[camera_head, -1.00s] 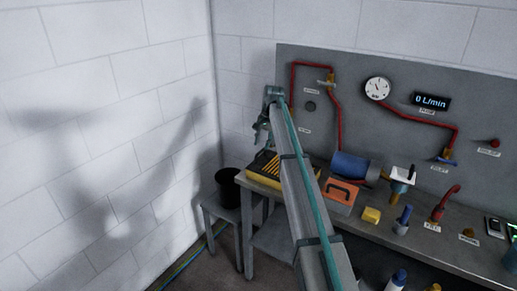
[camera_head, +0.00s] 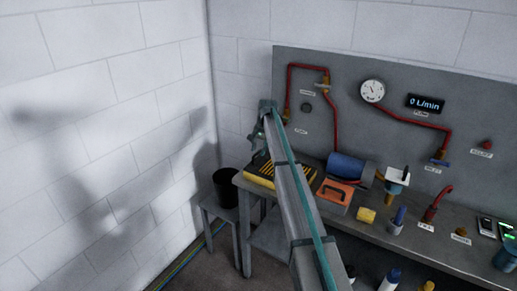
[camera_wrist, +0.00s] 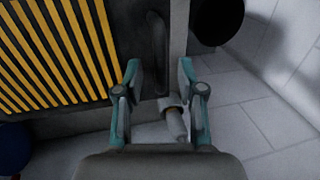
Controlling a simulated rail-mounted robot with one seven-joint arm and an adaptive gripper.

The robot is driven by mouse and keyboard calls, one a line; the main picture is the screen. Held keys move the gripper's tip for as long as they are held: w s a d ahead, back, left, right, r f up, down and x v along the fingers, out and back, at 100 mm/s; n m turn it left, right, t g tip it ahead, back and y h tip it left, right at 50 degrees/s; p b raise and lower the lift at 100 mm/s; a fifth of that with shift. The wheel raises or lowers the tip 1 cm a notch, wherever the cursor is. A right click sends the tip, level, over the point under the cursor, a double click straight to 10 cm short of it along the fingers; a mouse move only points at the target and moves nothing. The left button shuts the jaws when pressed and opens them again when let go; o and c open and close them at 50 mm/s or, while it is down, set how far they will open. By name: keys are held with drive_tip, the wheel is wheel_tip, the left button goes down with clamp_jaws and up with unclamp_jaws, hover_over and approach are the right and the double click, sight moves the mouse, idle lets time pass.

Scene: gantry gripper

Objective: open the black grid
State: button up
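The black grid (camera_wrist: 60,50) fills the left of the wrist view, with yellow stripes showing between its dark bars. A dark handle-like bar (camera_wrist: 158,38) stands at its right side. In the head view the grid (camera_head: 272,171) lies on a yellow unit at the left end of the bench. My gripper (camera_wrist: 159,72) is open, its two teal-jointed fingers apart, with the dark bar ahead of the gap in the picture. I cannot tell whether they touch it. A pale cylindrical part (camera_wrist: 175,120) shows between the fingers. My arm hides part of the unit in the head view.
An orange box (camera_head: 336,193), a blue cylinder (camera_head: 348,167) and a yellow block (camera_head: 366,215) stand to the right on the grey bench (camera_head: 375,240). A black bucket (camera_head: 226,187) stands on a low stand at left. A pipe panel (camera_head: 345,125) rises behind.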

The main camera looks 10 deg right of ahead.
drive_tip(key=shift+f, duration=0.25)
clamp_jaws()
drive_tip(key=shift+a+r, duration=0.1)
idle(0.3)
